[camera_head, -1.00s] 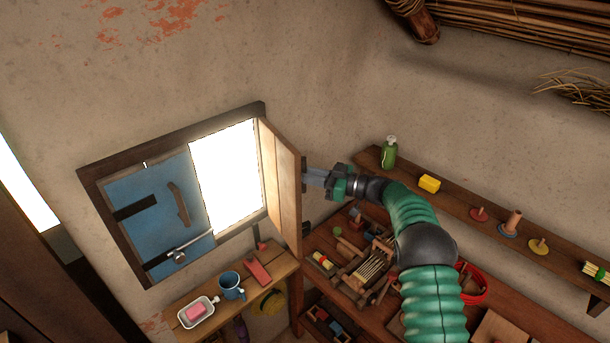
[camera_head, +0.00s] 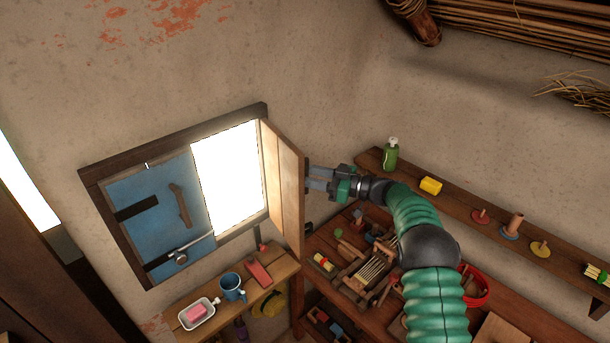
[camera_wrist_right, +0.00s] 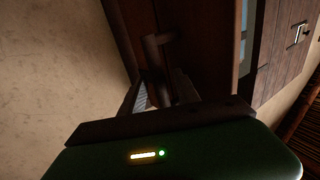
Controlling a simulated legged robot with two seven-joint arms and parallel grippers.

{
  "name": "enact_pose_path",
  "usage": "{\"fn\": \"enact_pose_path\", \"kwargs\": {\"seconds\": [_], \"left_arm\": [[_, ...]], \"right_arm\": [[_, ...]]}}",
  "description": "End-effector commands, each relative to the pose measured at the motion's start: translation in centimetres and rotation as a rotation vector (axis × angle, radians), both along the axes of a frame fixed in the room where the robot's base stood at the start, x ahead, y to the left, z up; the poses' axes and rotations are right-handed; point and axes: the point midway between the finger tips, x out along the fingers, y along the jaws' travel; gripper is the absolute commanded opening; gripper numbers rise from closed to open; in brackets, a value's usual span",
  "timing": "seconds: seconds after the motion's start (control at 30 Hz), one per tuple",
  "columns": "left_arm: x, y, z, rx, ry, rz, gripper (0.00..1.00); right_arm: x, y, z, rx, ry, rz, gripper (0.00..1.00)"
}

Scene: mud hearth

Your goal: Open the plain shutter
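The plain wooden shutter (camera_head: 284,190) is hinged at the right of the window frame (camera_head: 185,138) and stands swung out into the room, leaving the right half of the window bright and clear. The blue shutter (camera_head: 160,206) covers the left half, with dark straps, a wooden handle and a metal bolt. My right gripper (camera_head: 318,179) is at the right side of the plain shutter, its two fingers apart. In the right wrist view a dark handle (camera_wrist_right: 158,60) lies between or close to the fingers; contact is unclear. My left gripper is not in view.
A small shelf under the window holds a soap dish (camera_head: 197,313), a blue mug (camera_head: 232,287) and a red block (camera_head: 258,272). A workbench with several tools is below my right arm.

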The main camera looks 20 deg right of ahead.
Motion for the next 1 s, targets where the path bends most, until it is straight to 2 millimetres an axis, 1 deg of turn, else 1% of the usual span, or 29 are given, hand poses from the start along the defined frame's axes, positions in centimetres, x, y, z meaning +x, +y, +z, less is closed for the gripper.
{"fn": "enact_pose_path", "kwargs": {"seconds": [0.17, 0.4, 0.5, 0.6, 0.73, 1.0], "left_arm": [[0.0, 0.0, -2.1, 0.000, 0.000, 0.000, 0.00], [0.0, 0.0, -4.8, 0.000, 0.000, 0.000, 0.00], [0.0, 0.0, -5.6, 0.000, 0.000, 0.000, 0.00], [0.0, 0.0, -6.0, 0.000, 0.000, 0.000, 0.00], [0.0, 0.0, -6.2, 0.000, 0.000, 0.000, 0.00], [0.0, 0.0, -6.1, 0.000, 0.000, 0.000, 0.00]], "right_arm": [[-2.2, -3.0, -0.7, -0.001, 0.000, -0.005, 0.38], [-6.6, -8.6, -0.8, -0.001, 0.000, -0.006, 0.38], [-8.1, -10.5, -0.7, -0.001, 0.000, -0.003, 0.38], [-9.2, -11.9, -0.5, -0.001, 0.001, -0.003, 0.38], [-9.9, -12.7, -0.3, 0.000, 0.001, -0.001, 0.38], [-10.0, -12.8, -0.2, 0.000, 0.002, 0.000, 0.38]]}}
